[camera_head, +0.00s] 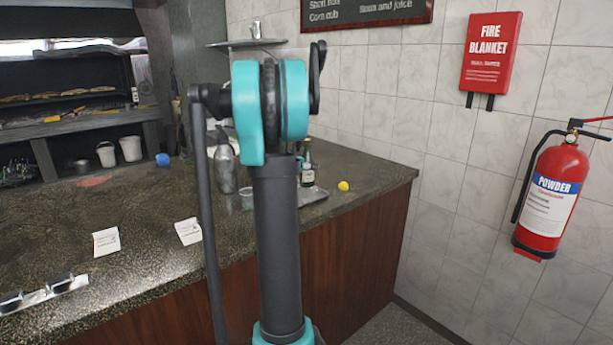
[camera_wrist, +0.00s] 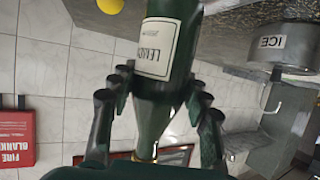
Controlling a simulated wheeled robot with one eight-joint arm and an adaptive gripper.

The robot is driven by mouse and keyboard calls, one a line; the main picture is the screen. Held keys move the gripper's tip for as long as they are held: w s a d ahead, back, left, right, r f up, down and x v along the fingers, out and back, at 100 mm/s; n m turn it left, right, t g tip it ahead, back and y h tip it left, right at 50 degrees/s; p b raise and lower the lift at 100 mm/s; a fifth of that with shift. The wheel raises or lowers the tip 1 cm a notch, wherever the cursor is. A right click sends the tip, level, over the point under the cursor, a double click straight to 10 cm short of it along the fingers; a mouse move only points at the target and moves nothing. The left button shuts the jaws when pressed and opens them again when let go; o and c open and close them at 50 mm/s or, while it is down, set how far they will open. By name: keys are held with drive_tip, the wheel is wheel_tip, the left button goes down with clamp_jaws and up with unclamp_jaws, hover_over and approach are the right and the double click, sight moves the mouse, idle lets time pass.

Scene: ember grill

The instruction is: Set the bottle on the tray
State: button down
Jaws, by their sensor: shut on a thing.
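The bottle (camera_head: 306,168) is dark green with a pale label and stands roughly upright over the tray (camera_head: 314,196) in the head view. The grey tray lies on the dark counter, partly hidden behind my arm. In the wrist view, which is turned over, my gripper (camera_wrist: 160,92) is shut around the shoulder of the bottle (camera_wrist: 172,48), below its label in that picture. The bottle's base is cut off at the top edge there, so I cannot tell whether it touches the tray.
A yellow ball-like thing (camera_head: 343,186) lies right of the tray. A grey metal flask (camera_head: 225,165) and a small cup (camera_head: 247,199) stand left of it. A container marked ICE (camera_wrist: 272,44) shows in the wrist view. The tiled wall (camera_head: 400,150) is close behind.

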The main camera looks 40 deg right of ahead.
drive_tip(key=shift+f, duration=1.8)
drive_tip(key=shift+f, duration=0.1)
drive_tip(key=c, duration=0.7)
unclamp_jaws()
drive_tip(key=shift+c, duration=0.2)
drive_tip(key=shift+a, duration=0.1)
drive_tip(key=v, duration=1.2)
